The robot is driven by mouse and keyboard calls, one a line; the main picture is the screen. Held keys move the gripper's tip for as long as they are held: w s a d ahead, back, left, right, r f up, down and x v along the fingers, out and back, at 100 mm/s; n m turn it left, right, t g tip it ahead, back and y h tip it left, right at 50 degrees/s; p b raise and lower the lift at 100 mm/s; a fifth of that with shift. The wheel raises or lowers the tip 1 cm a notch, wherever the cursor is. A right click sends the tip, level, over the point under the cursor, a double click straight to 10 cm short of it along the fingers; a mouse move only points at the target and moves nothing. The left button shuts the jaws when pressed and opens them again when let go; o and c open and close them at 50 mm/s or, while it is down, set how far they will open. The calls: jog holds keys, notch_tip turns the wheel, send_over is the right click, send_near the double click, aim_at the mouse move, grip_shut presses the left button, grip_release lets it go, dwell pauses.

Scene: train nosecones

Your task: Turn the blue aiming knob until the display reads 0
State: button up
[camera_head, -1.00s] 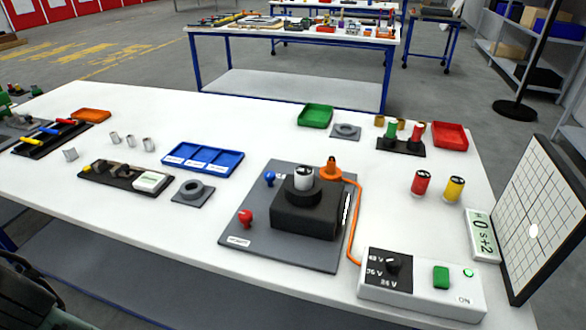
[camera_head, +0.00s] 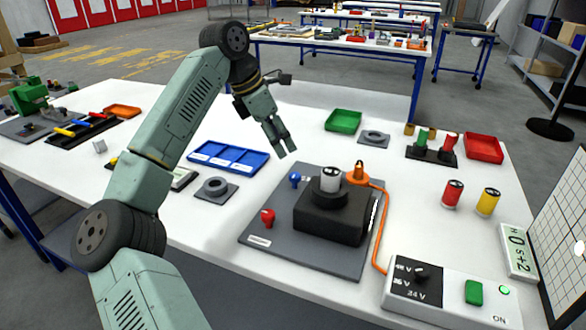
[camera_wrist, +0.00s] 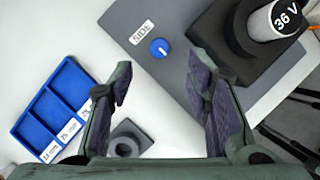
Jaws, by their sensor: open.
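The blue aiming knob (camera_head: 294,180) stands on the dark grey plate (camera_head: 262,246), left of the black block. In the wrist view the knob (camera_wrist: 159,48) has a white pointer mark and a SIDE label beside it. My gripper (camera_head: 286,150) is open and empty, above and just behind the knob in the head view. In the wrist view the knob lies beyond my parted fingertips (camera_wrist: 160,80), apart from them. The display (camera_head: 518,250) at the right shows a large 0 and smaller characters resembling s+2; its exact reading is unclear.
A red knob (camera_head: 267,217) is on the same plate. The black block (camera_head: 325,216) holds an upright 36 V cylinder (camera_head: 330,178). An orange cable (camera_head: 380,225) runs to the power box (camera_head: 450,290). A blue tray (camera_head: 229,157) and grey ring (camera_head: 215,188) lie left.

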aim_at(295, 174)
jog(key=p+x, duration=0.1)
jog(key=x, duration=0.2)
jog(key=p+x, duration=0.1)
jog(key=x, duration=0.3)
jog(key=p+x, duration=0.1)
jog(key=x, duration=0.3)
jog(key=shift+a+f, duration=0.1)
jog(key=shift+a, duration=0.25)
jog(key=shift+c, duration=0.6)
grip_shut()
